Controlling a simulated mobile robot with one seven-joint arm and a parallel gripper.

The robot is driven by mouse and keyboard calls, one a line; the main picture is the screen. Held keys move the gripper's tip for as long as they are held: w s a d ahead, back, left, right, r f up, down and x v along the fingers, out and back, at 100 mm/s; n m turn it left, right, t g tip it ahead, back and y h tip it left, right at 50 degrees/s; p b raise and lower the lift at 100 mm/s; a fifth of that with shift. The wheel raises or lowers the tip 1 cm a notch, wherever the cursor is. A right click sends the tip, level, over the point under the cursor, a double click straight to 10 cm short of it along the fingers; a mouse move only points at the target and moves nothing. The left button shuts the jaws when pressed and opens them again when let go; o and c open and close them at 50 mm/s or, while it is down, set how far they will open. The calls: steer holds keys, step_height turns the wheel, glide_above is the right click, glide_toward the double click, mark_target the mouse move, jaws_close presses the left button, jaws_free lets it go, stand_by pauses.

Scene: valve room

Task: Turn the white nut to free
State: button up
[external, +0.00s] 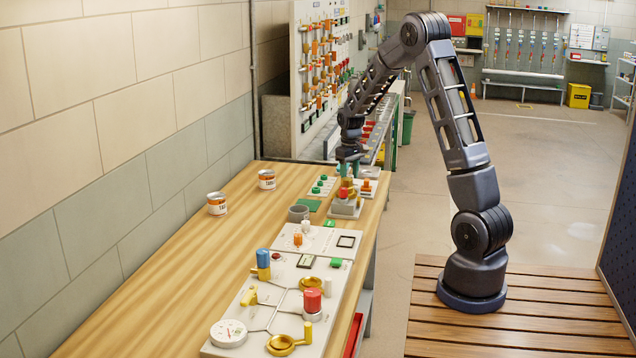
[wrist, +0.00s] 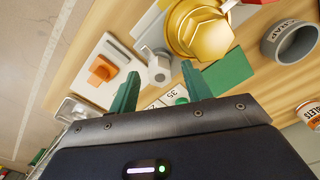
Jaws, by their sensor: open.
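A pale grey-white nut (wrist: 158,72) shows in the wrist view beside a large gold hex fitting (wrist: 204,32). My gripper (wrist: 147,70) is open, its two green fingers apart, with the pale nut showing between the fingertips. I cannot tell how far the fingertips are above the nut, and no contact is visible. The nut cannot be made out clearly there.
An orange nut on a white plate (wrist: 102,72) lies left of the fingers. A grey cup (wrist: 290,42) and a green pad (wrist: 228,72) lie to the right.

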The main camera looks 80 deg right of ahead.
step_height(320, 180, up, 10)
stand_by(0.5)
steer(key=shift+r, duration=0.1)
steer(key=s+a+r+n+t, duration=0.1)
steer(key=a+r, duration=0.5)
steer(key=a, duration=0.7)
steer(key=s+a+r+n+t, duration=0.15)
steer(key=a+r, duration=0.45)
steer(key=a, duration=0.6)
steer(key=s+a+n+t, duration=0.2)
steer(key=s+a+n, duration=0.1)
steer(key=s+a, duration=1.4)
steer(key=shift+a+r+n, duration=0.2)
steer(key=shift+a+n, duration=0.15)
steer(key=shift+a, duration=1.3)
steer(key=shift+s, duration=0.1)
